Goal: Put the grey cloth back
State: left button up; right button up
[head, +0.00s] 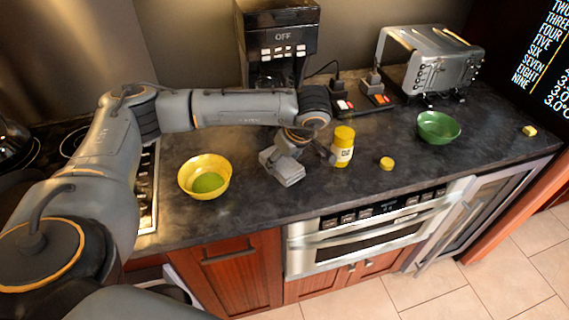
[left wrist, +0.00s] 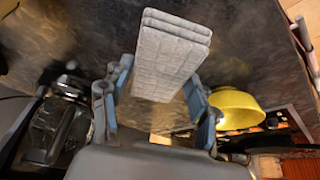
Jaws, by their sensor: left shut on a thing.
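The grey cloth (head: 287,174) is folded into a thick stack of layers. My left gripper (head: 285,158) is shut on it, over the counter between the yellow bowl and the yellow jar. In the left wrist view the cloth (left wrist: 172,55) stands out between the blue fingers of my left gripper (left wrist: 158,98). I cannot tell whether the cloth touches the counter. My right gripper is not in view.
A yellow bowl (head: 217,165) with a green inside bottom is left of the cloth. A yellow jar (head: 343,150) and a round yellow lid (head: 386,163) are to the right. A green bowl (head: 438,127), toaster (head: 425,60) and coffee maker (head: 275,30) stand farther off. The counter's front strip is clear.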

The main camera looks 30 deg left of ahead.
aim_at(287, 163)
pick_arm(q)
jog(key=shift+w+f, duration=0.4)
jog(key=shift+f, duration=0.05)
notch_tip(287, 163, down, 2)
jog(key=shift+s+f+p, duration=0.1)
jog(key=shift+f+p, duration=0.15)
jog(key=shift+p, duration=0.2)
jog(key=shift+f, duration=0.25)
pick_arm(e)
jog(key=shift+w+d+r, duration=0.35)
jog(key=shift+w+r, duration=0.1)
pick_arm(q)
jog(key=shift+f, duration=0.1)
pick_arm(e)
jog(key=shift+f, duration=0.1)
pick_arm(q)
jog(key=o, duration=1.7)
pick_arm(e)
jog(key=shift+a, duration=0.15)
